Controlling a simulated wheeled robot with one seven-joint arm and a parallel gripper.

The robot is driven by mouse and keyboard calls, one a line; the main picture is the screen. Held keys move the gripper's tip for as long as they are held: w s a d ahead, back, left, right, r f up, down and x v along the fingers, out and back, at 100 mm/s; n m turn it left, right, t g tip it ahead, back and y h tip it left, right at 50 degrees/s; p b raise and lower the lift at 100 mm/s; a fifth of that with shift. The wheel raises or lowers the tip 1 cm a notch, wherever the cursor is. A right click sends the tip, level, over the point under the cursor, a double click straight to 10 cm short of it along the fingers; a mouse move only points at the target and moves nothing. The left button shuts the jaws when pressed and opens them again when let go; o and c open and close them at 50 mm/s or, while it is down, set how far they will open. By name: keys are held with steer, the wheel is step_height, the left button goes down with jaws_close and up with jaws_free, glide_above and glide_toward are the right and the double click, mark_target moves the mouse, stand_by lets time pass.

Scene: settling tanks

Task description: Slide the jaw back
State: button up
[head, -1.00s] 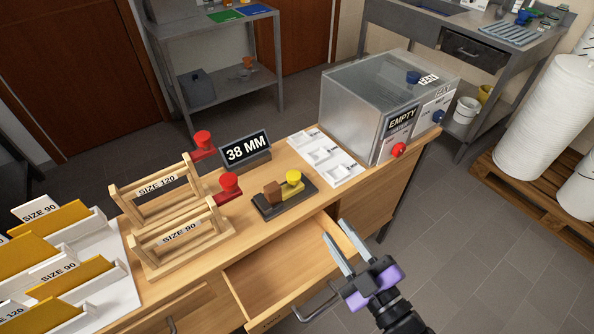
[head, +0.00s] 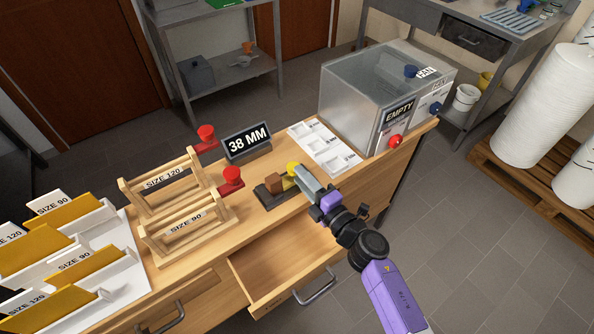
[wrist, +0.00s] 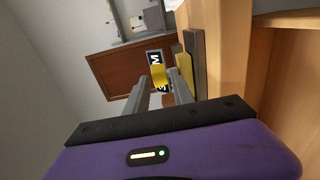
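The yellow jaw, with its round yellow knob (head: 292,168), sits on a dark base (head: 266,198) on the bench. A brown block (head: 273,182) stands at its left on the same base. My gripper (head: 303,177) is at the knob from the right front, its fingers hiding part of the jaw. In the wrist view the yellow knob (wrist: 157,76) shows between the tips of my gripper (wrist: 160,82), with the fingers apart. Contact with the knob cannot be made out. A yellow strip (wrist: 178,55) and dark base (wrist: 196,65) lie right of the fingers.
A sign reading 38 MM (head: 247,144) stands behind the base. Wooden racks (head: 180,232) with red knobs are at left. A white tray (head: 322,147) and a clear-lidded box (head: 375,95) are at right. An open drawer (head: 270,268) juts out below my arm.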

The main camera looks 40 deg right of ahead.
steer(key=shift+w, duration=1.35)
jaws_close()
steer(key=shift+f, duration=0.1)
stand_by(0.3)
